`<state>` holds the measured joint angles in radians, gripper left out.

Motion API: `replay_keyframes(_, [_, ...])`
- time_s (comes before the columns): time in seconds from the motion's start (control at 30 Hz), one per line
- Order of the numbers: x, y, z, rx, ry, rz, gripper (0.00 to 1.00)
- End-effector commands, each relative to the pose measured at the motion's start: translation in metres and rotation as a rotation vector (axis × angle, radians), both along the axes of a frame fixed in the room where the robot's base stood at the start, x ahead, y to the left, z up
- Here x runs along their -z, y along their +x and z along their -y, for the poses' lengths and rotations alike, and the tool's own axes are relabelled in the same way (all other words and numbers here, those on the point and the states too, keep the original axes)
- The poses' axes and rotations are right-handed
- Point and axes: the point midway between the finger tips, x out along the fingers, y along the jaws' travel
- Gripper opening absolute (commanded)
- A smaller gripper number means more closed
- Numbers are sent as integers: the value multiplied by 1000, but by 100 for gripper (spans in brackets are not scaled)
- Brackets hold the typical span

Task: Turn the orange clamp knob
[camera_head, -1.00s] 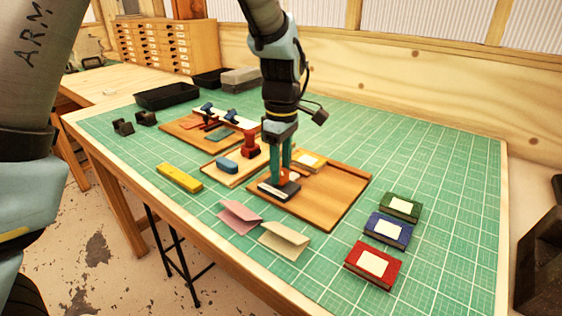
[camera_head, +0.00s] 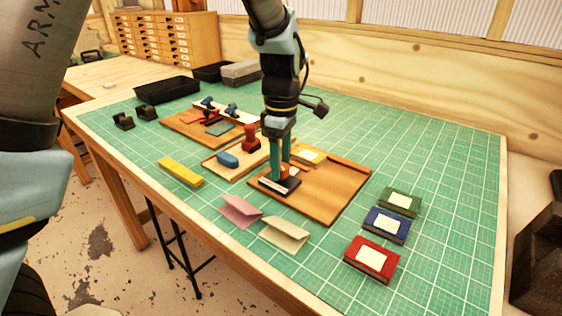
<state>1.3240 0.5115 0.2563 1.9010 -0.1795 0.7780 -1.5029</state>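The orange clamp knob (camera_head: 285,170) shows in small part low between my gripper's fingers, on a dark clamp block with a pale strip (camera_head: 279,184). The block sits at the left end of a wooden board (camera_head: 325,192). My gripper (camera_head: 280,174) points straight down over it, its two teal fingers at the knob. The fingers hide much of the knob. I cannot tell whether they touch or grip it.
A red-handled stamp (camera_head: 250,141) and blue piece (camera_head: 227,159) stand on a board to the left. Pink (camera_head: 240,211) and cream (camera_head: 284,236) folded cards lie in front. Red (camera_head: 371,260), blue (camera_head: 386,225) and green (camera_head: 400,201) books lie right. The mat's far right is clear.

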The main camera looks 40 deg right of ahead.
Motion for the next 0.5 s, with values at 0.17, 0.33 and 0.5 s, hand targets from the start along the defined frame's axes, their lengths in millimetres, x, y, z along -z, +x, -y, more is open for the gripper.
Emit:
replay_keyframes(0.17, [0,-1,0,1,1,-1,77])
replay_keyframes(0.33, [0,-1,0,2,1,-1,77])
replay_keyframes(0.5, [-12,0,1,3,-2,0,77])
